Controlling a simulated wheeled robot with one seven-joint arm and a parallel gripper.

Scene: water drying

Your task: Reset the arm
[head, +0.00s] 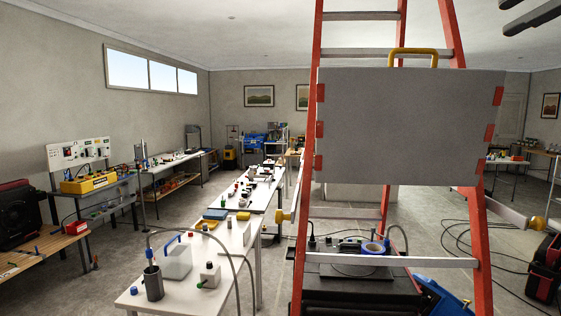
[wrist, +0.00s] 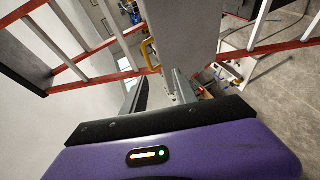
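My gripper (head: 503,19) is high at the top right corner of the head view, where its two dark fingers show apart. In the wrist view its purple body fills the bottom, and the two fingers (wrist: 158,83) stand apart with nothing seen held between them. The gripper is up near the ceiling in the head view, to the right of the red stepladder (head: 480,240). A grey panel (head: 410,125) with a yellow handle on top hangs on the ladder. The panel also shows beyond the fingers in the wrist view (wrist: 185,35).
A long white table (head: 195,300) with bottles, a beaker and tubes runs back at the left. A black case (head: 350,292) sits behind the ladder's legs. Cables (head: 455,238) lie on the floor at right, near a red and black case (head: 545,268).

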